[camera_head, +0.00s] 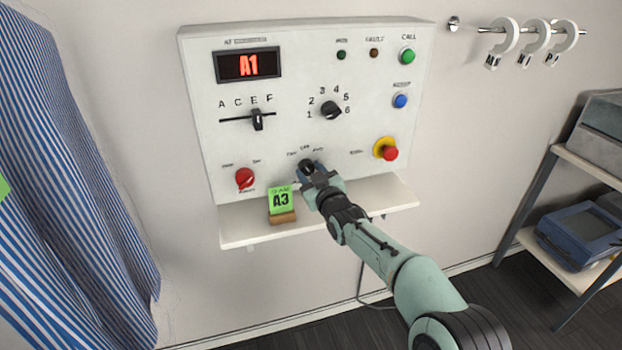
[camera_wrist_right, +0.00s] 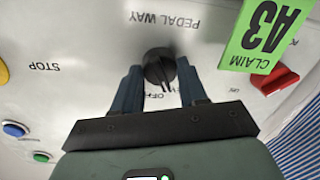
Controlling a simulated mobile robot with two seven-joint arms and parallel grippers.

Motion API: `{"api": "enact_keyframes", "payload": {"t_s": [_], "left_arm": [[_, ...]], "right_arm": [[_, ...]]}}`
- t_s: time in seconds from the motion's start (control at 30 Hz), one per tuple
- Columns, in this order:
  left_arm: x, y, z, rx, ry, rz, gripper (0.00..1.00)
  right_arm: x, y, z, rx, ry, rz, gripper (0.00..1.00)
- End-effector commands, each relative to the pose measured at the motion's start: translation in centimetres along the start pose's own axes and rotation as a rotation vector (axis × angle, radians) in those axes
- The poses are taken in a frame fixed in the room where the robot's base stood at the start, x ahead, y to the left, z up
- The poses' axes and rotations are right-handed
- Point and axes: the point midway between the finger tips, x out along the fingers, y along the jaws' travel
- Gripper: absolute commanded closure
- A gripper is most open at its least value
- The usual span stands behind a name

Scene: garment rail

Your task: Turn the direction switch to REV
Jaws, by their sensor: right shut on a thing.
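The control panel (camera_head: 212,100) is white and upright on the wall. A black rotary knob (camera_head: 306,165) sits low in its middle, with small labels above it that are hard to read. My right gripper (camera_head: 308,174) is shut on this knob. In the right wrist view, its two blue fingers stand on either side of the knob (camera_wrist_right: 159,64). There, upside-down letters like OFF show close below the knob, and PEDAL WAY shows above it. The fingers partly hide the labels, and I cannot tell exactly where the knob points. My left gripper is out of view.
A green A3 claim tag (camera_head: 281,200) stands on the panel's ledge (camera_head: 375,196), left of my right gripper. A red knob (camera_head: 245,179) and a red stop button (camera_head: 390,153) flank the black knob. Striped cloth (camera_head: 60,180) hangs at left; a shelf (camera_head: 590,160) stands at right.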

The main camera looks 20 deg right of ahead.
Motion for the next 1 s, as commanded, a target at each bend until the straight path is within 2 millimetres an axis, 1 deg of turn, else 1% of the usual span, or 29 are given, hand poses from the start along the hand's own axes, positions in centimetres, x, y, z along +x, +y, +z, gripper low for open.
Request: {"api": "enact_keyframes", "payload": {"t_s": [0.03,0.2,0.4,0.6,0.97,1.0], "left_arm": [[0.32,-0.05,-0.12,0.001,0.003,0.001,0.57],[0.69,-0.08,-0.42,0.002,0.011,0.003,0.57],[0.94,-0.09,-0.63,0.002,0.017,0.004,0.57],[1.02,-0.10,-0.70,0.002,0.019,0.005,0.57],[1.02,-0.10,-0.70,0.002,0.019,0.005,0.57],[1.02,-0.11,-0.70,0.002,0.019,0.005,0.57]], "right_arm": [[0.01,-0.14,0.13,-0.035,-0.002,-0.001,0.88],[0.01,-0.12,0.06,-0.136,-0.010,0.000,0.88],[0.00,-0.08,0.06,-0.211,-0.018,0.001,0.88],[0.00,-0.08,-0.01,-0.241,-0.020,0.001,0.88],[0.00,-0.06,-0.02,-0.246,-0.020,0.002,0.88],[0.00,-0.06,-0.02,-0.246,-0.020,0.002,0.51]]}}
